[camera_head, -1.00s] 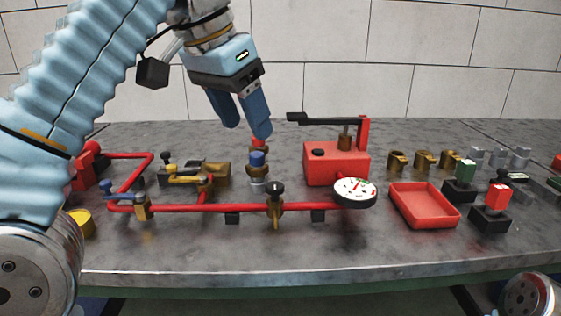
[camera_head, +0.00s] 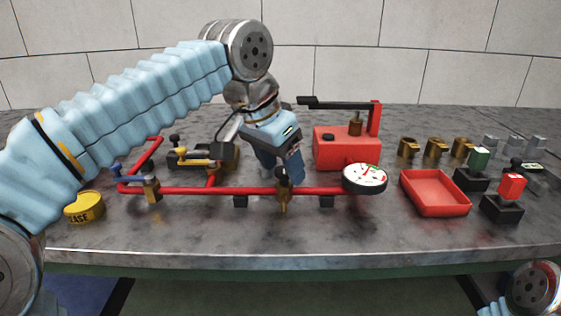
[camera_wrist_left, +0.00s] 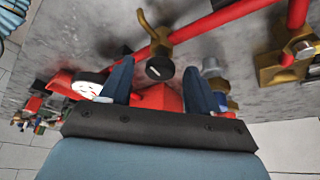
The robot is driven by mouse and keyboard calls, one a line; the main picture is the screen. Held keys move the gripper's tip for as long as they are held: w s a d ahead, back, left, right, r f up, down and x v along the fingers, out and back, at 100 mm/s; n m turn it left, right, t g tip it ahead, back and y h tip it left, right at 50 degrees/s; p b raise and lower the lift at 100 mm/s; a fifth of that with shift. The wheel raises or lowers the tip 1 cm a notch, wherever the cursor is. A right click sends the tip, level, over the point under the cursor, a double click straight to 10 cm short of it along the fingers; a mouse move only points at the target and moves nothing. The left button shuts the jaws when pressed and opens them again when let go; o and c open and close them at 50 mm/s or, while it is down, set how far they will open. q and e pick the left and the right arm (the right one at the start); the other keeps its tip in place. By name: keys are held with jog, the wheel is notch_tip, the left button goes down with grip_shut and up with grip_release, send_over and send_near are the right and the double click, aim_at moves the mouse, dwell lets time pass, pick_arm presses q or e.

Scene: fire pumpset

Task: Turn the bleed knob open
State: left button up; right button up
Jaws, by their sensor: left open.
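The black-topped knob (camera_head: 283,173) stands upright on a brass valve in the red pipe (camera_head: 236,191), left of the pressure gauge (camera_head: 364,179). My left gripper (camera_head: 279,171) is open, pointing down at this knob. In the left wrist view the knob (camera_wrist_left: 159,68) shows dark and round between the two spread blue fingertips, with a gap on each side. I cannot tell whether the fingertips reach down around it. No contact shows. The gauge (camera_wrist_left: 88,85) is left of the fingers there. My right gripper is out of view.
A red pump box (camera_head: 347,148) with a black lever stands behind the gauge. A red tray (camera_head: 435,193) is to the right. The bench front (camera_head: 250,235) is clear.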

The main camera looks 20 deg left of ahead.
pick_arm(q)
jog(key=shift+c, duration=0.3)
jog(key=c, duration=1)
jog(key=shift+n, duration=0.3)
jog(key=n, duration=0.1)
jog(key=n+y, duration=0.1)
jog(key=n, duration=0.1)
jog(key=n+y, duration=0.1)
jog(key=n, duration=0.1)
jog(key=shift+d+t, duration=0.25)
jog(key=shift+t, duration=0.15)
jog(key=n+y, duration=0.1)
jog(key=n, duration=0.3)
jog(key=n+y, duration=0.1)
jog(key=n, duration=0.1)
jog(key=shift+d+n+g+y, duration=0.25)
jog(key=shift+n+g+y, duration=0.05)
jog(key=n+g+y, duration=0.1)
jog(key=n, duration=0.2)
jog(key=n+g, duration=0.1)
jog(key=n, duration=0.2)
jog(key=shift+w+d+y, duration=0.15)
jog(key=shift+w+y, duration=0.05)
jog(key=shift+y, duration=0.2)
jog(key=n+g, duration=0.1)
jog(key=n, duration=0.1)
jog(key=n+g, duration=0.1)
jog(key=n, duration=0.2)
jog(key=shift+w+n, duration=0.2)
jog(key=shift+n, duration=0.1)
